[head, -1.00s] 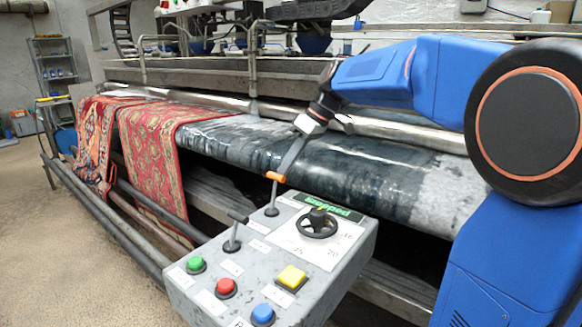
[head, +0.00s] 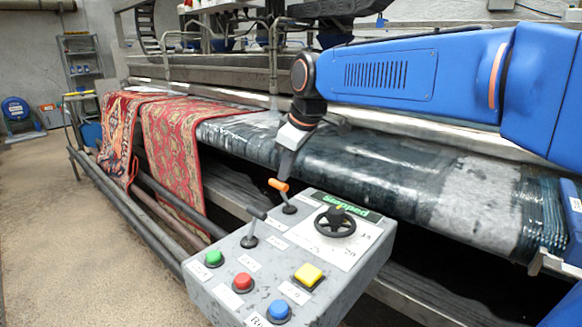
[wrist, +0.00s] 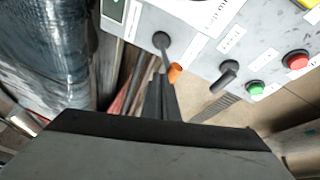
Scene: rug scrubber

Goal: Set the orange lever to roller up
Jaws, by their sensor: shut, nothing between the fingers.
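The orange-tipped lever (head: 279,185) stands at the back left of the grey control box (head: 352,280), its handle tilted to the left in the head view. My gripper (head: 285,176) is shut with nothing between its fingers. Its tips are right at the orange handle, just above it in the head view. In the wrist view the fingertips (wrist: 160,78) lie beside the orange handle (wrist: 175,73), which shows to their right. I cannot tell whether they touch. The label wording by the lever is not readable.
A black-handled lever (head: 251,228) stands nearby on the box. Green (head: 213,258), red (head: 242,282), blue (head: 279,310) and yellow (head: 308,275) buttons and a black handwheel (head: 334,222) share the panel. Red patterned rugs (head: 180,150) hang over the machine behind. Free floor lies left.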

